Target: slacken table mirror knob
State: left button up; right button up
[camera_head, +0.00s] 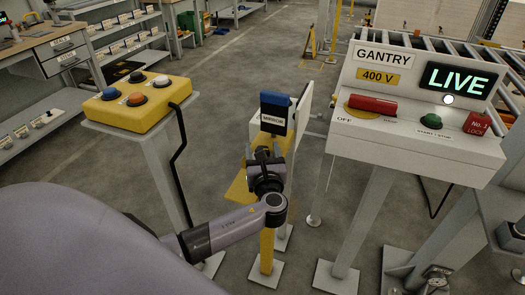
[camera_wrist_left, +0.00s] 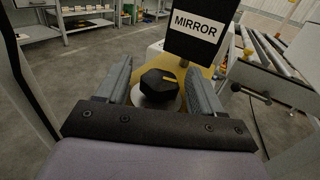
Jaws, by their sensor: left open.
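The mirror knob (camera_wrist_left: 160,86) is black and faceted, with a yellow mark on top and a pale round base, on a yellow plate. It sits between the two fingers of my left gripper (camera_wrist_left: 158,72), which is open with a finger on each side and a visible gap to the knob. A dark panel with a white MIRROR label (camera_wrist_left: 195,28) stands just beyond it. In the head view, the MIRROR label (camera_head: 272,122) is on a blue-topped stand, and my left gripper (camera_head: 266,165) is right below it, hiding the knob. My right gripper is not in view.
A grey gantry console (camera_head: 420,115) with a lit LIVE display, red handle and green button stands to the right. A yellow button box (camera_head: 138,104) on a post stands to the left. Open floor lies behind the mirror stand.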

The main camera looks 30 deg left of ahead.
pick_arm(q)
jog(key=v, duration=0.7)
dwell(0.5)
